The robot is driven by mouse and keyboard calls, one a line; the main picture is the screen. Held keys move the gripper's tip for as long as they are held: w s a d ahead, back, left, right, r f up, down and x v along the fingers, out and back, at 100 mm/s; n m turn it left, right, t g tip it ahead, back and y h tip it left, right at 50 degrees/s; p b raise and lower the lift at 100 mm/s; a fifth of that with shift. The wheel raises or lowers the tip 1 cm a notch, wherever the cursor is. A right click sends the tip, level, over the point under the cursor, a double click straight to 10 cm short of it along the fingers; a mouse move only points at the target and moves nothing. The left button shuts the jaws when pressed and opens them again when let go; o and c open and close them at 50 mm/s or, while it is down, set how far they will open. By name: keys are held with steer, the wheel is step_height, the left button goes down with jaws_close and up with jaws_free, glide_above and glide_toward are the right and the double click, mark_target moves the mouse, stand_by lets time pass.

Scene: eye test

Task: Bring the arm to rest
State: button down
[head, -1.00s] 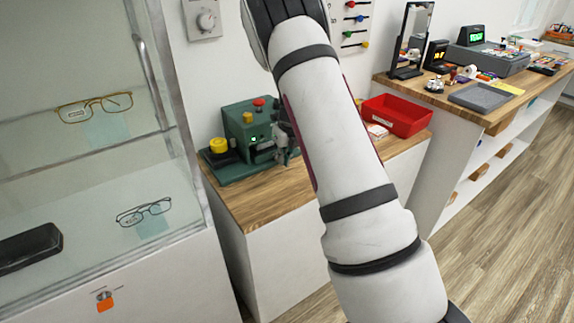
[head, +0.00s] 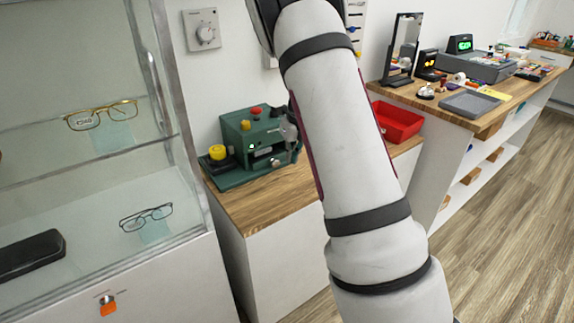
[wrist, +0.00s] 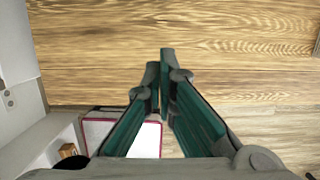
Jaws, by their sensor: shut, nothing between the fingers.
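My arm (head: 345,130) stretches up across the middle of the head view, from the lower right to the top edge. Its upper end leaves the picture at the top. My gripper (wrist: 160,75) shows in the wrist view with its two green fingers together and nothing between them. Below the fingers in the wrist view is a wood-grain surface (wrist: 190,30). The fingers do not appear to touch anything.
A glass cabinet (head: 165,90) with eyeglasses stands at the left. A green machine (head: 240,140) and a red bin (head: 398,118) are on a wooden counter (head: 262,197), partly behind my arm. A longer counter (head: 450,105) stands right. The floor (head: 510,220) at right is clear.

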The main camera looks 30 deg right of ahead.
steer(key=shift+v, duration=1.5)
steer(key=shift+r, duration=0.1)
steer(key=s+a+r+n+y+p, duration=0.2)
steer(key=s+a+r+n+p, duration=0.1)
steer(key=s+a+r+n, duration=1.5)
steer(key=s+a+r+n+h+p, duration=0.1)
steer(key=s+a+n, duration=0.1)
steer(key=s+n, duration=0.6)
steer(key=s+a+r+n+t+h+p, duration=0.1)
steer(key=s+a+r+n, duration=0.1)
steer(key=s+n, duration=0.7)
steer(key=s, duration=0.2)
steer(key=shift+s+a+n, duration=0.3)
